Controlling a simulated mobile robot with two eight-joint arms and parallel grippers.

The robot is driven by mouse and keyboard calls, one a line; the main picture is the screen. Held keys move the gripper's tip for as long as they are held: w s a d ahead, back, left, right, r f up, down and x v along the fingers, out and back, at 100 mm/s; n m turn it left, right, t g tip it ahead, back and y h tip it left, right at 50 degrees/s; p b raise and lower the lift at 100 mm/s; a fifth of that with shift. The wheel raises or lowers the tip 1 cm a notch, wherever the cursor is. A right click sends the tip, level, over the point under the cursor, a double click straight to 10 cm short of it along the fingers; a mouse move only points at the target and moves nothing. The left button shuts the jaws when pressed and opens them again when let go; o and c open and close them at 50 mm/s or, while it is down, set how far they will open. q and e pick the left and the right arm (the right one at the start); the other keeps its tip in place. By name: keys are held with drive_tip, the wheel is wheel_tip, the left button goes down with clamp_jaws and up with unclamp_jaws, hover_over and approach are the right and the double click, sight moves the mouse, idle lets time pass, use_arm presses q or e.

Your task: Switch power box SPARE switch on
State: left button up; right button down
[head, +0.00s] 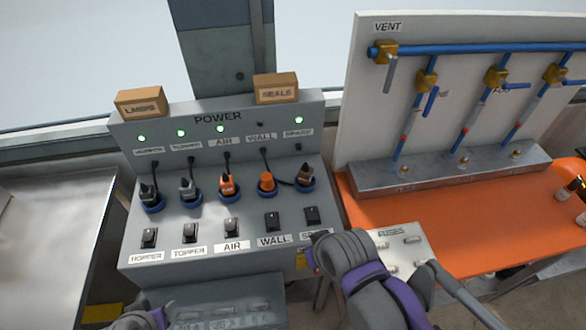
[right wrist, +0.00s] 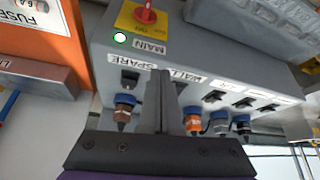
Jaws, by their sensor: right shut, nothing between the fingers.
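The grey power box (head: 170,270) has a row of black rocker switches. The SPARE switch (head: 313,216) is at the right end, its label partly hidden by my right gripper; it also shows in the right wrist view (right wrist: 130,80). Its rocker position is hard to tell. The lamp above the SPARE column (head: 299,119) is green. My right gripper (right wrist: 166,95) is shut and empty, its fingers close to the SPARE and WALL switches; contact cannot be judged. In the head view my right wrist hides its fingertips. Part of my left gripper (head: 148,318) shows at the bottom edge, fingers unclear.
The WALL switch (head: 272,221) sits just left of SPARE, and its lamp (head: 260,124) is dark. Corded plugs stand above the switches. The red MAIN knob (right wrist: 145,16) is on a yellow plate. A fuse panel (head: 392,246) and orange table (head: 450,235) lie right.

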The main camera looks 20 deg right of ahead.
sight(311, 219)
use_arm(q)
wheel_tip(311, 219, down, 8)
drive_tip(key=s+b, duration=0.2)
drive_tip(key=b, duration=0.3)
drive_tip(key=shift+s+r+b, duration=0.2)
drive_tip(key=shift+r+b, duration=0.05)
drive_tip(key=shift+b, duration=0.05)
use_arm(e)
drive_tip(key=w+d+r+m+g, duration=0.2)
drive_tip(key=w+d+r+g, duration=0.3)
drive_tip(key=w+r, duration=0.5)
drive_tip(key=shift+w+m+g, duration=0.3)
drive_tip(key=shift+w+m, duration=0.1)
drive_tip(key=shift+w, duration=0.05)
drive_tip(key=shift+d+f, duration=0.1)
wheel_tip(311, 219, down, 14)
drive_tip(key=shift+r+b, duration=0.1)
drive_tip(key=shift+b, duration=0.45)
use_arm(q)
drive_tip(key=shift+s+f, duration=0.15)
drive_tip(key=shift+f, duration=0.5)
use_arm(e)
drive_tip(key=shift+s, duration=0.1)
drive_tip(key=shift+f, duration=0.3)
drive_tip(key=shift+r, duration=0.1)
